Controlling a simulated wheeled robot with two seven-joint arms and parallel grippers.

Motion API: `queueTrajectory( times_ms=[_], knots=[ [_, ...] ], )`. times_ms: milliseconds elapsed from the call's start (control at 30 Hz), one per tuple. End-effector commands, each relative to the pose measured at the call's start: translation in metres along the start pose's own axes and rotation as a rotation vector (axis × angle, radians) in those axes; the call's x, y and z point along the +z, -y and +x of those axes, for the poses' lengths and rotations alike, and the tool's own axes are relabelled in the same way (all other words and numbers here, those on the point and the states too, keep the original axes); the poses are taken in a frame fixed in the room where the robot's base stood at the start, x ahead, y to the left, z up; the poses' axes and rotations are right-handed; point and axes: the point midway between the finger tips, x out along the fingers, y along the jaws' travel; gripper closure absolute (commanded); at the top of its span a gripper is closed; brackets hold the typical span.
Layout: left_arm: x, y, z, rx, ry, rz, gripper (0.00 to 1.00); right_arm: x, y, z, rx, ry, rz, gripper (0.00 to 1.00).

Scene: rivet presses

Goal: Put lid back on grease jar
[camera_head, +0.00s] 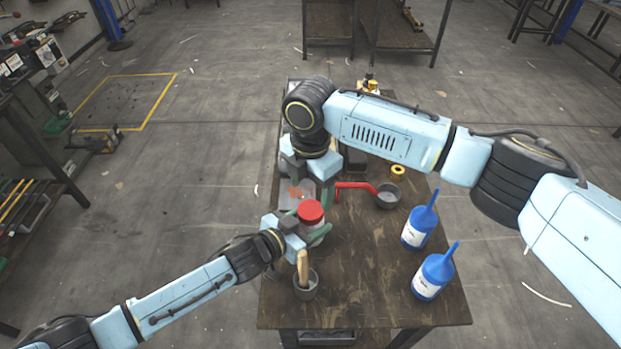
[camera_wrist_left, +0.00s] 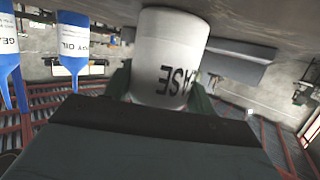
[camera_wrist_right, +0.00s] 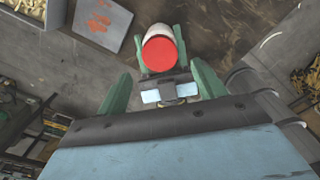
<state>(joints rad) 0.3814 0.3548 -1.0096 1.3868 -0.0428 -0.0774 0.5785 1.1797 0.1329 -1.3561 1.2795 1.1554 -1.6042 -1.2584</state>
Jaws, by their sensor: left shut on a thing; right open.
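The white grease jar (camera_head: 318,236) stands on the table, with the red lid (camera_head: 310,211) covering its mouth. I cannot tell how tightly the lid sits. My left gripper (camera_head: 308,230) is shut around the jar's body; its green fingers are on both sides of the white jar (camera_wrist_left: 168,58) in the left wrist view. My right gripper (camera_head: 312,186) is open and empty above and behind the lid. In the right wrist view, the red lid (camera_wrist_right: 160,53) lies ahead of my open fingers (camera_wrist_right: 161,86), not between them.
A grey cup (camera_head: 306,288) with a wooden handle stands near the jar. Two blue oil bottles (camera_head: 418,232) (camera_head: 430,280) stand at the right. A red-handled pan (camera_head: 387,197), a yellow ring (camera_head: 398,171) and a grey tray (camera_wrist_right: 100,22) are nearby.

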Motion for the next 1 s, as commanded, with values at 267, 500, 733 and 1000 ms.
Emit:
queueTrajectory(
  times_ms=[267, 500, 733, 1000],
  knots=[
    [0.0, 0.0, 0.0, 0.0, 0.0, 0.0, 1.0, 0.0, 0.0, 0.043, -0.002, 0.001, 0.001, 0.31],
    [0.0, 0.0, 0.0, 0.0, 0.0, 0.0, 1.0, 0.0, 0.0, 0.061, 0.0, 0.001, 0.0, 0.31],
    [0.0, 0.0, 0.0, 0.0, 0.0, 0.0, 1.0, 0.0, 0.0, 0.062, 0.001, 0.001, 0.0, 0.31],
    [0.0, 0.0, 0.0, 0.0, 0.0, 0.0, 1.0, 0.0, 0.0, 0.061, 0.0, 0.001, 0.001, 0.6]
  ],
)
